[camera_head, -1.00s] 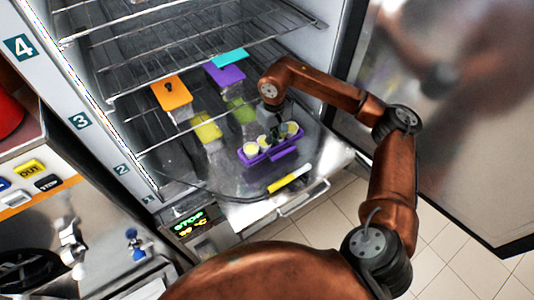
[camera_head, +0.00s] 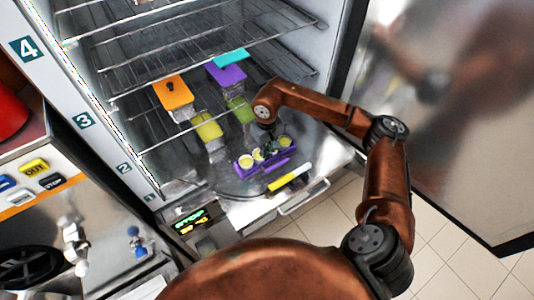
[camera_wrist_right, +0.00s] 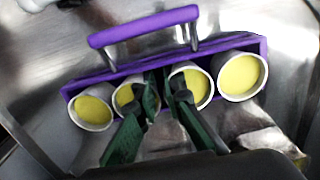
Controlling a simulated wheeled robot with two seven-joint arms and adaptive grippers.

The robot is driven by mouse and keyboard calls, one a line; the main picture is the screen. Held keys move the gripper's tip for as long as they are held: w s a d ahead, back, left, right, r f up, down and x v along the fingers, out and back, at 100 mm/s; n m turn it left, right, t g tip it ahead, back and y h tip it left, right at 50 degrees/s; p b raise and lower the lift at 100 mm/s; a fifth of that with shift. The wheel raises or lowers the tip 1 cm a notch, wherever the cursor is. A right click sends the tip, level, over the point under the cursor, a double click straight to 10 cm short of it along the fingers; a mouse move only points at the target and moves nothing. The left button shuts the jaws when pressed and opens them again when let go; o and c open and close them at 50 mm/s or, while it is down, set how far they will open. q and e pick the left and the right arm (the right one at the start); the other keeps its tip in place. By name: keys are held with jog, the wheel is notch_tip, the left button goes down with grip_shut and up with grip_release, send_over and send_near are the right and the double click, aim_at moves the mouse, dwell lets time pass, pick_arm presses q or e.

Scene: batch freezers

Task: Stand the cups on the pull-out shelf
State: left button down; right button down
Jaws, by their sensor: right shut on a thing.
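A purple cup holder (camera_head: 246,172) with a row of white cups with yellow tops, one of them at its left end (camera_head: 246,161), is over the steel pull-out shelf (camera_head: 222,185). In the right wrist view the holder (camera_wrist_right: 230,45) has several cups in its row, such as the one at the right (camera_wrist_right: 239,75). My right gripper (camera_head: 268,147) is at the holder's middle; in the wrist view its dark fingers (camera_wrist_right: 164,88) are between the two middle cups, shut on the holder. I cannot tell whether the holder touches the shelf. My left gripper is not in view.
A yellow bar (camera_head: 290,177) lies at the shelf's front edge. Behind stand clear containers with orange (camera_head: 173,92), purple (camera_head: 226,75), yellow (camera_head: 208,127) and green (camera_head: 240,110) lids. Wire racks (camera_head: 160,70) hang above. The open freezer door (camera_head: 450,130) is at the right.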

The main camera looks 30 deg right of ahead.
jog(key=c, duration=2)
grip_release()
jog(key=shift+c, duration=0.2)
jog(key=shift+r, duration=0.1)
notch_tip(320, 180, up, 12)
jog(key=shift+b, duration=0.45)
